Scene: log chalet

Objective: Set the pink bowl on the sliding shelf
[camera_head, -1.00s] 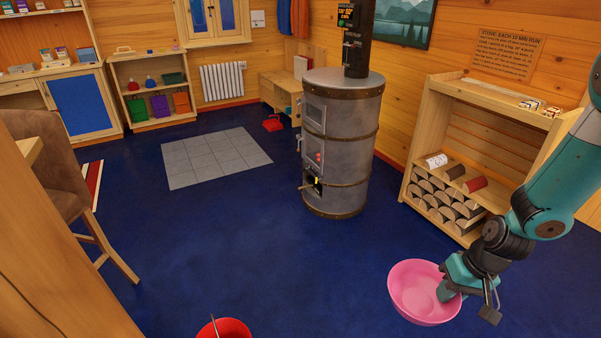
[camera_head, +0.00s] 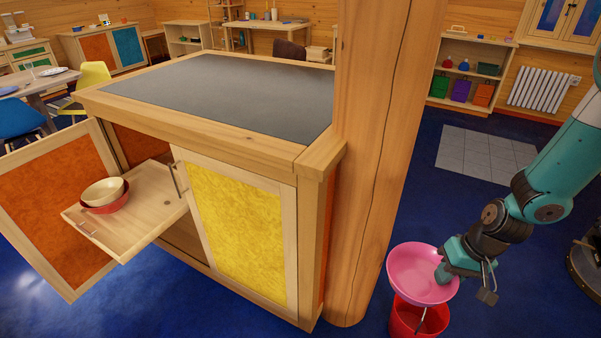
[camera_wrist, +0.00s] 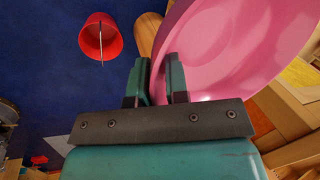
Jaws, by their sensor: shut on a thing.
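My gripper (camera_head: 447,272) is shut on the rim of the pink bowl (camera_head: 412,273) and holds it in the air at the right of the head view. In the wrist view my gripper (camera_wrist: 160,82) pinches the wall of the pink bowl (camera_wrist: 235,50), which fills the upper right. The sliding shelf (camera_head: 150,222) is pulled out of the cabinet at the left, well apart from my gripper. A cream bowl (camera_head: 103,190) sits in a red bowl (camera_head: 108,205) on the shelf's left part. The shelf's right part is bare.
An orange cabinet door (camera_head: 55,215) stands open left of the shelf. A yellow door (camera_head: 240,230) is beside it. A thick wooden post (camera_head: 380,150) stands between cabinet and bowl. A red bucket (camera_head: 405,318) is on the floor below the bowl; it also shows in the wrist view (camera_wrist: 100,38).

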